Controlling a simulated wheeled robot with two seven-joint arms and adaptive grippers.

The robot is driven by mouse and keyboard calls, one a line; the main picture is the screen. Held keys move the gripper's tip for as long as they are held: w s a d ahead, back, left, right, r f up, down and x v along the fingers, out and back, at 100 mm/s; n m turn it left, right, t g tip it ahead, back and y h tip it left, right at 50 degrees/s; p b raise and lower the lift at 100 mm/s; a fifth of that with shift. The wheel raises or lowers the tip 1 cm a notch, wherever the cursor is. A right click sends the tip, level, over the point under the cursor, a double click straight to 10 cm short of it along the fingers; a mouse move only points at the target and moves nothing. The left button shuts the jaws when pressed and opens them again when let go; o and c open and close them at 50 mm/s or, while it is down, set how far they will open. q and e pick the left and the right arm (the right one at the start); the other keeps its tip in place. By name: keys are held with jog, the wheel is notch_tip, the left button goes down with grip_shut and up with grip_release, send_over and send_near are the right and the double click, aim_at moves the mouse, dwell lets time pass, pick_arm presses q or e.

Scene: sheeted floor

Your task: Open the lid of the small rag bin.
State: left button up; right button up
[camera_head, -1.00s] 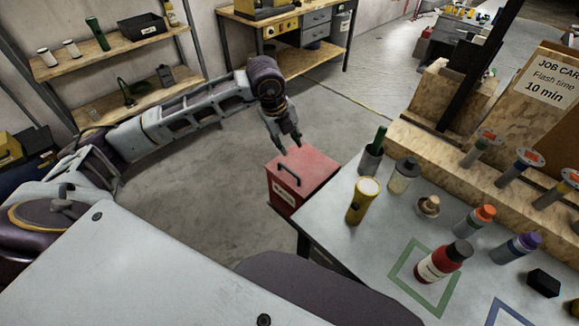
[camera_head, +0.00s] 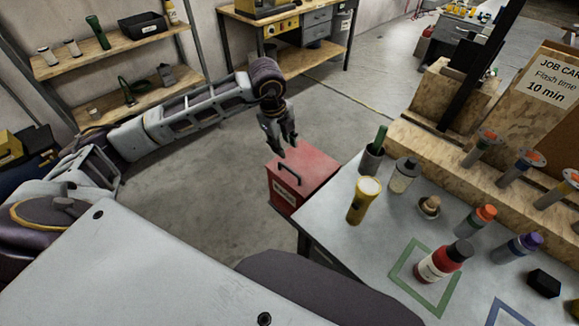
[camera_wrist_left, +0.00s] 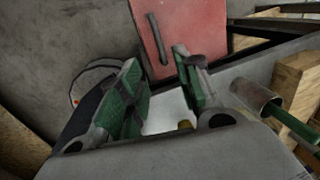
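The small red rag bin (camera_head: 307,174) stands on the floor beside the left end of the grey worktable. Its red lid is shut and carries a dark bar handle (camera_head: 289,171); a pale label is on its front. In the left wrist view the red lid (camera_wrist_left: 196,25) and its handle (camera_wrist_left: 157,40) show beyond the fingers. My left gripper (camera_head: 289,150) is above the bin, just behind the handle, with fingers pointing down. Its green-padded fingers (camera_wrist_left: 163,95) are apart with nothing between them, and it seems clear of the handle. My right gripper is not in view.
The grey worktable (camera_head: 335,215) stands close to the bin's right side. A yellow cylinder (camera_head: 363,201), a cup with a green tool (camera_head: 373,157) and several bottles are on it. The floor left of the bin is clear. Shelves (camera_head: 115,50) stand at the back left.

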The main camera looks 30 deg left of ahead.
aim_at(290, 169)
pick_arm(q)
jog(key=f, duration=0.4)
jog(key=w+f, duration=0.1)
jog(key=f, duration=0.3)
jog(key=w+f+p, duration=0.1)
jog(key=f, duration=0.3)
jog(key=shift+w+d+f, duration=0.2)
jog(key=shift+d+f, duration=0.15)
jog(key=shift+d, duration=0.05)
jog(key=shift+f, duration=0.15)
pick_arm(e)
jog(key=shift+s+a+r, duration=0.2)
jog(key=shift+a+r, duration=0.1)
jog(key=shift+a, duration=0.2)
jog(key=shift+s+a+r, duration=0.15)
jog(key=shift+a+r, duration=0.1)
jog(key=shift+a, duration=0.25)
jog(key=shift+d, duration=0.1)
pick_arm(q)
jog(key=shift+c, duration=0.8)
grip_shut()
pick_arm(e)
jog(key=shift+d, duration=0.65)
